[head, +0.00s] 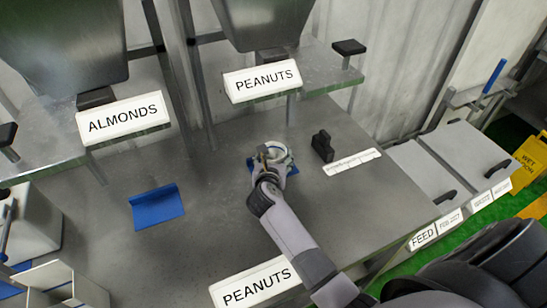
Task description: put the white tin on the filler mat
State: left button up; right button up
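The white tin (281,153) is a small round open-topped tin, upright on or just above a blue mat (293,170) in front of the upper PEANUTS sign. Tin and gripper hide most of this mat; only its edges show, and I cannot tell whether the tin touches it. My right gripper (268,156) reaches in from the lower right, at the near left rim of the tin and overlapping it. Its fingers are too small and covered to tell whether they grip the rim. My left gripper is not in view.
Another blue mat (157,207) lies bare below the ALMONDS sign (124,118). A black block (322,146) and a white ruler-like strip (352,161) lie right of the tin. Hoppers hang above. Lidded FEED bins (466,150) stand at right. The steel bench between the mats is clear.

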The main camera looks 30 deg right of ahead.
jog(key=shift+o, duration=0.8)
jog(key=shift+r, duration=0.1)
jog(key=shift+s+a+r, duration=0.1)
jog(key=shift+s+a, duration=0.05)
jog(key=b+v, duration=0.1)
jog(key=v, duration=0.5)
jog(key=shift+s+a, duration=0.1)
jog(key=shift+s, duration=0.05)
jog(key=shift+s+a+r, duration=0.2)
jog(key=shift+s, duration=0.1)
